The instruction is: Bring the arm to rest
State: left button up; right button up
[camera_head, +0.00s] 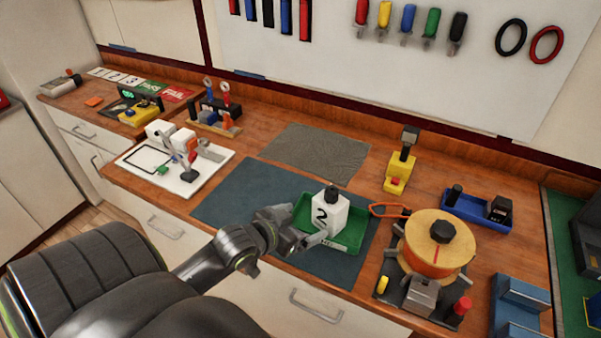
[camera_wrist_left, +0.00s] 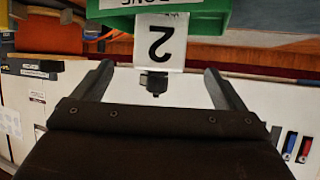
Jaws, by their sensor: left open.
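My left gripper (camera_head: 318,238) is at the front of the green tray (camera_head: 352,236), close to the white bottle (camera_head: 328,214) marked 2 with a black cap. The bottle stands upright in the tray. In the left wrist view my left gripper (camera_wrist_left: 160,82) is open, its two fingers wide apart with nothing held. That view is upside down: the bottle (camera_wrist_left: 160,45) and the tray (camera_wrist_left: 209,24) show beyond the fingers. I cannot tell the exact gap to the bottle. My right gripper is in neither view.
The tray is on a dark blue mat (camera_head: 238,200) on the wooden bench. A white board (camera_head: 213,170) with a small fixture lies left. A grey mat (camera_head: 315,150) is bare.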

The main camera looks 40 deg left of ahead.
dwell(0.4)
pick_arm(q)
jog(key=s+d+f+g+y, duration=0.1)
jog(key=s+f+g, duration=0.15)
jog(key=s, duration=0.35)
jog(key=s+d+f+n+g+y, duration=0.1)
jog(key=s+f+g, duration=0.15)
jog(key=s, duration=0.35)
jog(key=s+d+f+g+y, duration=0.1)
jog(key=s+f+g, duration=0.1)
jog(key=s+g, duration=0.35)
notch_tip(320, 180, down, 28)
jog(key=s+a+r+b, duration=0.1)
jog(key=s+a+b, duration=0.1)
jog(key=s+d+f+g+h+b, duration=0.1)
jog(key=s+f, duration=1.4)
jog(key=f, duration=0.1)
jog(key=shift+d+f, duration=0.2)
jog(key=shift+f, duration=0.2)
